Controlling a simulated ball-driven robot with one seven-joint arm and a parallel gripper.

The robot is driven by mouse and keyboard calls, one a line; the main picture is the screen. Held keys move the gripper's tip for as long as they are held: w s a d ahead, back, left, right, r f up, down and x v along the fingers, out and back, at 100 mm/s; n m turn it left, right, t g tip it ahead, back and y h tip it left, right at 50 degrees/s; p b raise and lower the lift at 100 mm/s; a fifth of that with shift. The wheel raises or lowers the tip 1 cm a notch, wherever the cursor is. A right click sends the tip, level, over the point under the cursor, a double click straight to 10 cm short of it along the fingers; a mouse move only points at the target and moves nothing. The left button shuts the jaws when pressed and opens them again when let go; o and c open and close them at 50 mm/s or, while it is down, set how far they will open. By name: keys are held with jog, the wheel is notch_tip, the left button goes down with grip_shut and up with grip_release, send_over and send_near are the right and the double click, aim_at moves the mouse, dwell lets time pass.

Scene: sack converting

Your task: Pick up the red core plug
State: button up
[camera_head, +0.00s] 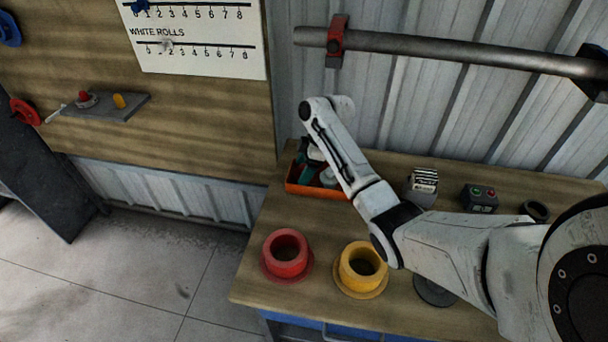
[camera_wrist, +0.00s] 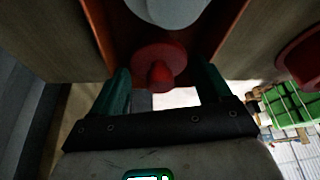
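A red plug with a round flange and a small knob (camera_wrist: 160,72) shows in the wrist view, inside the orange tray (camera_head: 318,190). It lies between and just beyond the tips of my gripper (camera_wrist: 165,78). My gripper's teal fingers are spread apart on either side of it, and I see no contact. In the head view my gripper (camera_head: 309,166) is down at the tray, and I cannot make out the plug there. A pale round thing (camera_wrist: 165,8) is in the tray beyond the plug.
A red flanged ring (camera_head: 285,268) and a yellow flanged ring (camera_head: 361,285) stand near the bench's front edge. A dark box with buttons (camera_head: 480,198) is farther right. A wall shelf (camera_head: 110,108) at left carries small red and yellow pieces. A metal bar (camera_head: 440,50) crosses the wall.

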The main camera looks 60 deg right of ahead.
jog(key=c, duration=0.7)
jog(key=shift+c, duration=0.3)
jog(key=shift+r, duration=0.15)
